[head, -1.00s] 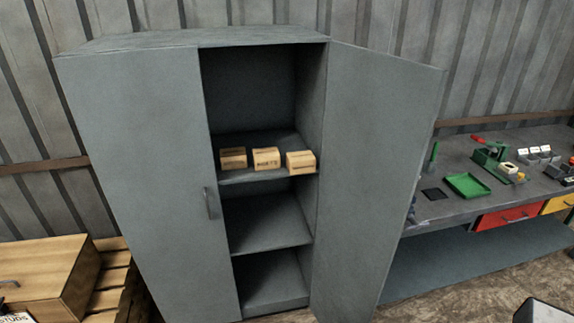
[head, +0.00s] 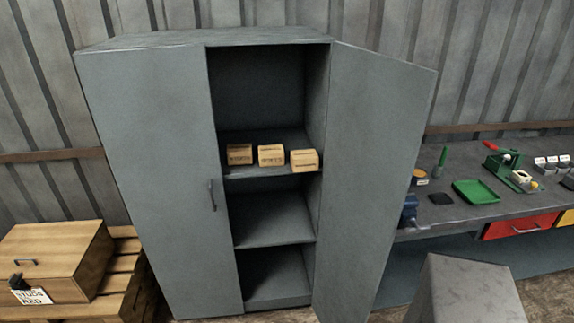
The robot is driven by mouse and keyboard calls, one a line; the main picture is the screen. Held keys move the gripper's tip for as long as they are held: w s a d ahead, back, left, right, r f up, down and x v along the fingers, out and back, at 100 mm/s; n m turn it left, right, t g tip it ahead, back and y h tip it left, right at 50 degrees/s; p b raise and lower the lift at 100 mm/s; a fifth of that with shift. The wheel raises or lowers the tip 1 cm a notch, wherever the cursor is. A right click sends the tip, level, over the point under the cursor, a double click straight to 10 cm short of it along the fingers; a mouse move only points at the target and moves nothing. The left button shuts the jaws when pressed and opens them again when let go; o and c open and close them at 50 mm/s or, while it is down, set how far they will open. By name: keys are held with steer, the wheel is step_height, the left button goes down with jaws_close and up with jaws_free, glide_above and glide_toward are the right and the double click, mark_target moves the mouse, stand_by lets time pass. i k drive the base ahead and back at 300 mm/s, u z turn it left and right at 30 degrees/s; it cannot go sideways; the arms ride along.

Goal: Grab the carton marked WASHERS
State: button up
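Three small tan cartons stand in a row on the upper shelf (head: 262,173) of a grey metal cabinet (head: 150,170). They are the left carton (head: 239,155), the middle carton (head: 271,156) and the right carton (head: 304,161). Each has dark print on its front, too small to read, so I cannot tell which is marked WASHERS. The cabinet's right door (head: 375,170) stands open; its left door, with a handle (head: 212,196), is shut. My gripper is not in view.
A wooden box (head: 55,258) with a label sits on a pallet (head: 130,275) at the left. A workbench (head: 460,220) with a green tray (head: 475,191) and tools runs along the right. A grey block-like shape (head: 465,292) stands at the bottom right. The lower shelves look empty.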

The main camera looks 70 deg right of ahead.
mark_target(303, 160)
steer(key=u, duration=0.8)
steer(key=k, duration=0.75)
steer(key=z, duration=1)
steer(key=i, duration=1.05)
steer(key=u, duration=0.2)
